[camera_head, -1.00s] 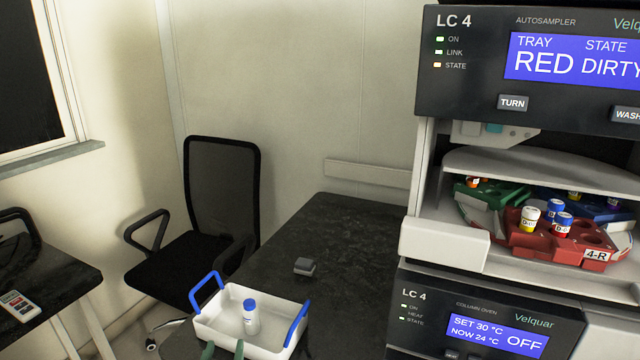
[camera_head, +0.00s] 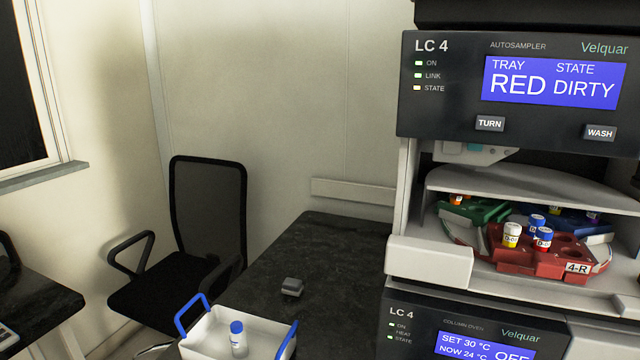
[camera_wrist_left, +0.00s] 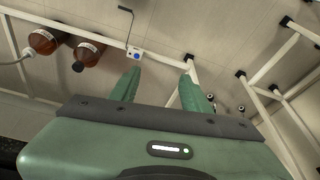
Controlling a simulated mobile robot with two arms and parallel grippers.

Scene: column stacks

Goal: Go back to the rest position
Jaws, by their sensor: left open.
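My left gripper (camera_wrist_left: 160,88) shows in the left wrist view. Its two green fingers are apart, with nothing between them. Behind the fingers are white frame bars and brown bottles, at a distance. In the head view neither gripper shows.
The autosampler (camera_head: 520,85) stands at the right, its display reading RED and DIRTY. Its open bay holds a red tray (camera_head: 545,265) with several vials. A white tray (camera_head: 262,338) with blue handles holds a blue-capped vial (camera_head: 237,338) on the dark bench (camera_head: 335,255). A chair (camera_head: 208,215) stands at the left.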

